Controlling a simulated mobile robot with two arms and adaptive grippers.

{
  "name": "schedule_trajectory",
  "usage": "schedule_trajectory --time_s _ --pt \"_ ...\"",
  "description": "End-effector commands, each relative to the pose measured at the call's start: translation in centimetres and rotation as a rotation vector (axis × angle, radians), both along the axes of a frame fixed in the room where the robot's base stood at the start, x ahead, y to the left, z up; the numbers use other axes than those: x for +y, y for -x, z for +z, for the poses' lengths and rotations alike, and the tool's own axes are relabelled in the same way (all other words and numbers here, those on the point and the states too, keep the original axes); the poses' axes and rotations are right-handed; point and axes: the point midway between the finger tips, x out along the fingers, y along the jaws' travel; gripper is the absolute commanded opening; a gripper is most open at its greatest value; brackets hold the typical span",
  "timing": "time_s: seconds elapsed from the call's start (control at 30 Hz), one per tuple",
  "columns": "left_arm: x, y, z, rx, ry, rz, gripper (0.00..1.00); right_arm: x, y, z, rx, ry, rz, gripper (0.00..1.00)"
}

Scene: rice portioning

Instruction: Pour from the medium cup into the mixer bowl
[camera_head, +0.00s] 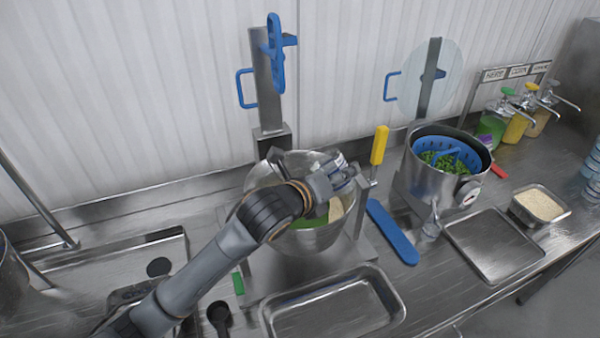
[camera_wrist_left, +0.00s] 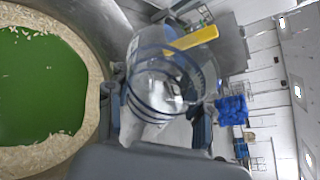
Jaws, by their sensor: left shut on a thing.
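The steel mixer bowl (camera_head: 316,238) stands at the middle of the counter in the head view. Its wall (camera_wrist_left: 85,22) also shows at the left of the left wrist view, with pale rice around a flat green patch inside. My left gripper (camera_head: 334,180) is over the bowl's right part and is shut on a clear cup with blue rings, the medium cup (camera_wrist_left: 172,72). The cup looks tilted and see-through, with no clear fill visible. In the head view it is largely hidden by my gripper. My right gripper is not in view.
A steel pot with a blue insert and greens (camera_head: 437,180) stands right of the bowl. A yellow handle (camera_head: 380,145) rises between them. An empty tray (camera_head: 335,308) lies in front, a flat tray (camera_head: 492,245) and a rice tray (camera_head: 540,205) at right.

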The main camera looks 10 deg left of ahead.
Motion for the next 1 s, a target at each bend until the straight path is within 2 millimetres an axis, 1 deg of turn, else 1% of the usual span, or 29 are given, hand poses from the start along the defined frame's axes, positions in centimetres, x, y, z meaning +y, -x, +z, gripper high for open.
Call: schedule_trajectory --time_s 0.03,0.13,0.2,0.27,0.37,0.53,0.63,0.8,1.0 --pt "-0.1 0.0 0.9 -0.007 -0.035 -0.001 0.11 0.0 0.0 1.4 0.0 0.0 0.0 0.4" --pt "-0.7 0.1 1.2 -0.02 -0.093 -0.002 0.11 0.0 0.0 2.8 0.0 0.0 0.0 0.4" --pt "-1.3 0.2 1.4 -0.036 -0.158 -0.002 0.11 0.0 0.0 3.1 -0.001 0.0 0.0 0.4" --pt "-1.7 0.3 0.6 -0.047 -0.215 -0.002 0.11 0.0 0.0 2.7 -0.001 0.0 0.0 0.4" --pt "-2.3 0.4 0.1 -0.069 -0.31 0.0 0.11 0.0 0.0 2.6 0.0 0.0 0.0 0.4" --pt "-3.4 0.7 1.0 -0.106 -0.473 -0.001 0.11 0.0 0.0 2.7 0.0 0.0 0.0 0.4" --pt "-3.7 0.7 0.5 -0.116 -0.546 0.0 0.11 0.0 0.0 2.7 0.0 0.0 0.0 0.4" --pt "-4.2 0.9 0.2 -0.132 -0.62 0.0 0.11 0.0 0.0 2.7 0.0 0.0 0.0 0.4" --pt "-4.2 0.9 0.1 -0.136 -0.644 0.0 0.11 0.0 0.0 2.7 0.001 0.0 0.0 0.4"
